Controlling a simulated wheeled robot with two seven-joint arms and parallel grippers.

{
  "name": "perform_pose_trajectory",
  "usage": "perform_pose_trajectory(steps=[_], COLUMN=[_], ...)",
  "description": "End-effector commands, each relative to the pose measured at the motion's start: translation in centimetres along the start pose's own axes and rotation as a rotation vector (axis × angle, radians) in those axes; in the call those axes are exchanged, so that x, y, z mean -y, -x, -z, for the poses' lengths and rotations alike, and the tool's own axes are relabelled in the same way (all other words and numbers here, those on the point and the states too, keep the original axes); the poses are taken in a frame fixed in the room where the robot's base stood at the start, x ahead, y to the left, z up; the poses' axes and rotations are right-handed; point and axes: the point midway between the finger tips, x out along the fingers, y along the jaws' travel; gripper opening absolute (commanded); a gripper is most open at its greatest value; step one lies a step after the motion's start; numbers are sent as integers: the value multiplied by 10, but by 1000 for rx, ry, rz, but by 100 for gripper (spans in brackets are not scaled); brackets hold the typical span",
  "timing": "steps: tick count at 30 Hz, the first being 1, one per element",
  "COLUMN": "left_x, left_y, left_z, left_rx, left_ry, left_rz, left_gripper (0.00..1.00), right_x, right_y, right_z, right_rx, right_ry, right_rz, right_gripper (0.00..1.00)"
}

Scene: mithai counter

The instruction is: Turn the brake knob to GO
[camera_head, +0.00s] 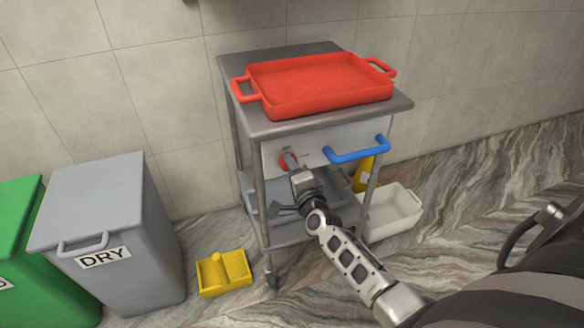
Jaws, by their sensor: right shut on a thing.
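The brake knob (287,160) is a small red knob on the white front panel (312,150) of a grey metal trolley. My right gripper (294,168) is at the panel, shut on the knob, and partly covers it. The knob's pointer and any GO marking are too small or hidden to read. My left gripper is not in view.
A red tray (320,85) sits on the trolley top (268,125). A blue handle (358,152) juts from the panel, right of my gripper. A white bin (402,215) stands at the right; a yellow dustpan-like item (223,272) and grey DRY bin (105,215) are left.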

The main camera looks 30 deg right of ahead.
Motion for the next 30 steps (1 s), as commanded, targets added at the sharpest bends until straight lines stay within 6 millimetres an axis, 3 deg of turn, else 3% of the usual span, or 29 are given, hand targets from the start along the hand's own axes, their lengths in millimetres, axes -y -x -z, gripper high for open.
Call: perform_pose_trajectory(steps=[21, 22, 24, 30], left_x=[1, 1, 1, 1], left_y=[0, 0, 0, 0], left_z=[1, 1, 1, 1], left_rx=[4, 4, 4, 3], left_ry=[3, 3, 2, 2], left_rz=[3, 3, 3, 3], left_gripper=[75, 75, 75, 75], right_x=[2, 2, 2, 1], right_y=[-1, -1, -1, 0], right_z=[1, 1, 1, 0], right_rx=[-8, -8, -8, -6], right_ry=[80, 80, 79, 77], right_rz=[5, 5, 5, 2], right_gripper=[22, 48, 63, 63])
